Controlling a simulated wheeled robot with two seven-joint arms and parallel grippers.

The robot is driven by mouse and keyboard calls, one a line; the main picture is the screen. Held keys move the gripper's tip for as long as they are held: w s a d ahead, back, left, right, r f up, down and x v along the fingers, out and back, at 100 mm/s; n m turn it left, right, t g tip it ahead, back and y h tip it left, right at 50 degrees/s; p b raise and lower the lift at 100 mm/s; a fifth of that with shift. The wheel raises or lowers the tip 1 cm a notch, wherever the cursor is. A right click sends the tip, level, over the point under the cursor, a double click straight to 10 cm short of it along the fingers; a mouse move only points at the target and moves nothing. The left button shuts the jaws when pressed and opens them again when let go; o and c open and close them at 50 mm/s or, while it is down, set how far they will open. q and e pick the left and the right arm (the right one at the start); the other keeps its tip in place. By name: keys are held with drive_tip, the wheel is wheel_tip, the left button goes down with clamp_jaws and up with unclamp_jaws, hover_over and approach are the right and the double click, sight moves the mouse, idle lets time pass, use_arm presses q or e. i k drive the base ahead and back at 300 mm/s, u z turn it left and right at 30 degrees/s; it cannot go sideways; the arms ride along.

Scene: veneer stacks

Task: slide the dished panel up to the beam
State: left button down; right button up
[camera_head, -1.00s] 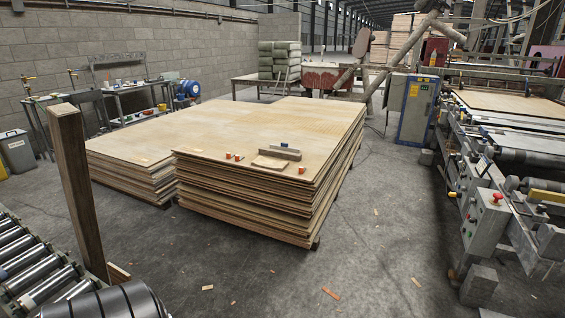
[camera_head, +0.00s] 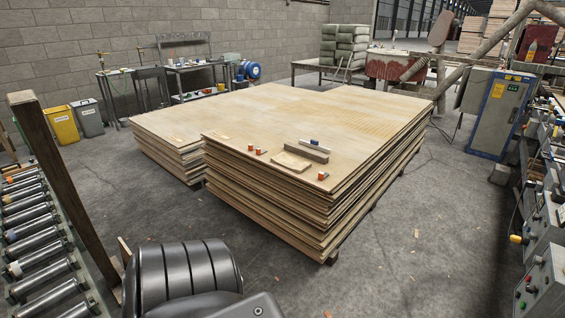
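A small, thin, light-wood panel (camera_head: 291,162) lies flat on top of the front veneer stack (camera_head: 262,200), near its front edge. It looks like the dished panel, but its curve is too small to make out. A grey-brown beam (camera_head: 307,152) lies just behind it on the same stack, with a small blue object (camera_head: 314,142) on or against it. The panel is close to the beam; I cannot tell if they touch. Neither of my grippers is in view.
Small orange pieces (camera_head: 323,176) sit on the stack top around the panel. A lower stack (camera_head: 165,150) adjoins at left. A roller conveyor (camera_head: 35,225) and leaning wooden post (camera_head: 62,180) stand at left, machinery (camera_head: 545,230) at right. Floor (camera_head: 400,250) before the stacks has only scraps.

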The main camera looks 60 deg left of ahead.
sight(299, 167)
drive_tip(key=u, duration=1.65)
drive_tip(key=i, duration=2.1)
drive_tip(key=u, duration=1.9)
drive_tip(key=i, duration=0.75)
drive_tip(key=z, duration=2.85)
